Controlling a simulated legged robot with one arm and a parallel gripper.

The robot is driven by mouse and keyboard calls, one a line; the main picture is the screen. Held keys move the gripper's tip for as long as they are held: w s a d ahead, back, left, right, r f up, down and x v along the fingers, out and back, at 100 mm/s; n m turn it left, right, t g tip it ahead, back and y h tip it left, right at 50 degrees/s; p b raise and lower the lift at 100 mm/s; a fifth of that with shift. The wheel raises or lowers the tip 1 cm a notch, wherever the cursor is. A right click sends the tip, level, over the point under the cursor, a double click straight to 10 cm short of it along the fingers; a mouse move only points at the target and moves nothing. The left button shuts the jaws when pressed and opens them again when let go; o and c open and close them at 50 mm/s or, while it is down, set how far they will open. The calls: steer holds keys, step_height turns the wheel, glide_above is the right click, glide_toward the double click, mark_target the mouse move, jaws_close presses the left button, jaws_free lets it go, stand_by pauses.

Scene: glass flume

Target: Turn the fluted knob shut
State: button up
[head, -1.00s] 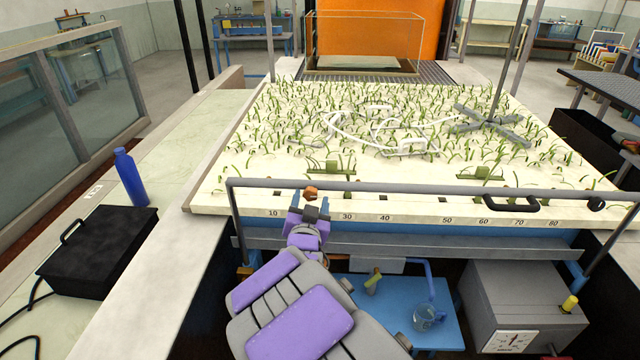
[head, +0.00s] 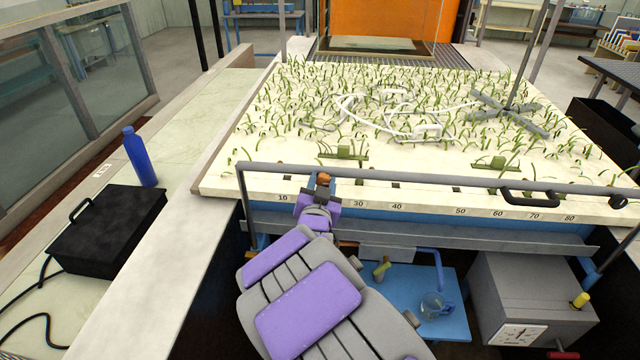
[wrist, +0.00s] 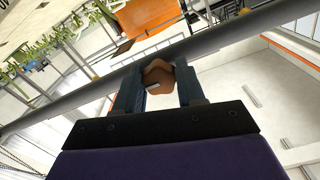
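The fluted knob (head: 323,178) is small and orange-brown, at the front rail above the left part of the numbered scale. In the wrist view the knob (wrist: 158,76) has a lobed outline and a small pale mark on its face. My gripper (head: 319,194) is at the knob. In the wrist view my gripper (wrist: 159,88) has one finger on each side of the knob. The knob fills nearly all the gap at the fingertips. I cannot tell whether the fingers press on it.
A grey rail (head: 420,180) runs along the front of the planted bed (head: 285,150). A black handle (head: 530,202) sits to the right. Below are a blue table (head: 398,305) with a glass jug (head: 433,304) and a grey box (head: 535,290). A blue bottle (head: 139,158) stands left.

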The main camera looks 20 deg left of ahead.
steer(key=shift+d+r, duration=0.1)
steer(key=shift+r, duration=0.05)
steer(key=shift+c, duration=1.4)
steer(key=shift+r, duration=0.1)
